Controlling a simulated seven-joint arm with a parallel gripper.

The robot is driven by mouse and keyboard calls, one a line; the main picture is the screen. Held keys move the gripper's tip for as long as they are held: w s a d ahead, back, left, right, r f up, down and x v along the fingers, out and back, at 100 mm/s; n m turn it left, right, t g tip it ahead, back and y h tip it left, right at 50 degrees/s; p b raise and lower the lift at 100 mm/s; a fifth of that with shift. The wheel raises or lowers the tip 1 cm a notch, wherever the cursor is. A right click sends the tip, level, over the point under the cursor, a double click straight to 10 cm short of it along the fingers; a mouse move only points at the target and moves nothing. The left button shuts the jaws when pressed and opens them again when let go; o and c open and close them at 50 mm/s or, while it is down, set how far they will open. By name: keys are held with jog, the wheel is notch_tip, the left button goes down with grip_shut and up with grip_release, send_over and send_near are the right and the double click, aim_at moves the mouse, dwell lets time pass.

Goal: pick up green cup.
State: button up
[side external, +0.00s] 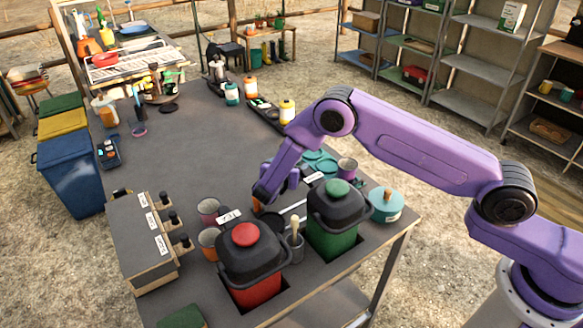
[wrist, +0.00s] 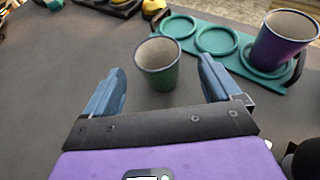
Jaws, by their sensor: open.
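The green cup (wrist: 157,72) stands upright on the dark tabletop in the wrist view, with its open top showing a pale inside. My gripper (wrist: 162,80) is open and empty. Its two blue fingers point toward the cup, one to each side in the picture, and the cup appears just beyond them; I cannot tell whether it is between the tips. In the side external view my purple wrist (side external: 277,182) is low over the table behind the two bins. The fingertips are hard to make out there, and I cannot make out the green cup.
A teal tray (wrist: 200,55) with round recesses lies to the right, with a purple cup (wrist: 284,42) on it. In the side view a red bin (side external: 252,288), a green bin (side external: 333,240) and a utensil holder (side external: 295,247) crowd the near edge. The table's middle is clear.

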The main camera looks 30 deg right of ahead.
jog(key=x, duration=0.7)
jog(key=shift+w+f, duration=0.15)
jog(key=shift+f, duration=0.05)
jog(key=shift+c, duration=0.3)
jog(key=c, duration=1)
